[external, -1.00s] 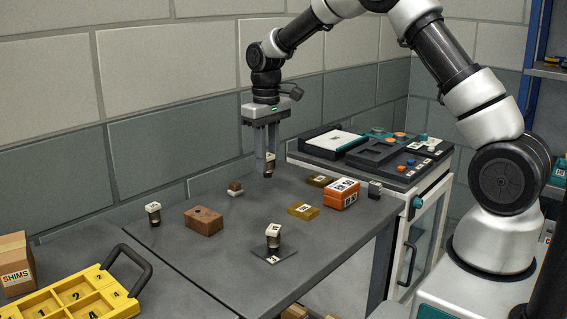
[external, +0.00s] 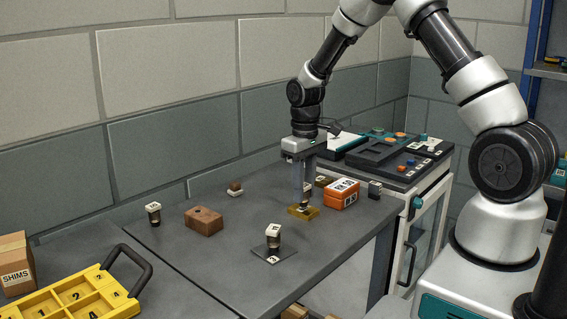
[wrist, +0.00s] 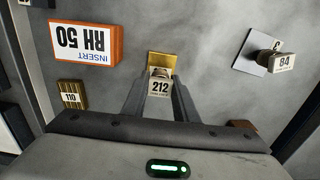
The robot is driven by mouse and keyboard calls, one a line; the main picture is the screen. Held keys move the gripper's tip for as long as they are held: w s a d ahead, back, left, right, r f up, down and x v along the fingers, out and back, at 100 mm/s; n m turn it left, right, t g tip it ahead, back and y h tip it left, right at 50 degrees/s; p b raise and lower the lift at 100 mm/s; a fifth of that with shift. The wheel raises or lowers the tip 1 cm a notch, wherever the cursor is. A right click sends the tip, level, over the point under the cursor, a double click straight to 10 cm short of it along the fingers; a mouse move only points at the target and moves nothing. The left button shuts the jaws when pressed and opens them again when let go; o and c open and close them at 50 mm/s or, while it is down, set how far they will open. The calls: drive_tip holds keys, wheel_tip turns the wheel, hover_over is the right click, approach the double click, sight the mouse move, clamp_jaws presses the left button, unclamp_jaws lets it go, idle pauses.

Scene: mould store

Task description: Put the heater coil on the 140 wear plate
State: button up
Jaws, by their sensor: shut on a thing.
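My gripper (external: 304,202) is shut on a heater coil (wrist: 160,84), a small dark cylinder with a pale tag reading 212. The fingers point down and hold it upright over a gold plate (external: 303,212), whose number is covered; the plate also shows just beyond the coil in the wrist view (wrist: 161,60). I cannot tell whether the coil touches the plate. Another gold plate, marked 110 (wrist: 71,94), lies to the left in the wrist view. A second coil, tagged 84 (wrist: 284,62), stands on a grey plate (external: 287,250). A third coil (external: 153,213) stands at the table's left.
An orange box marked INSERT RH 50 (external: 341,194) lies close to the right of my gripper. A yellow tray (external: 85,298) is at the front left.

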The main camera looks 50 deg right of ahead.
drive_tip(key=shift+f, duration=0.3)
drive_tip(key=shift+f, duration=0.1)
drive_tip(key=shift+f, duration=0.2)
drive_tip(key=o, duration=1.1)
drive_tip(key=shift+r, duration=0.1)
drive_tip(key=shift+o, duration=0.2)
drive_tip(key=shift+r, duration=0.1)
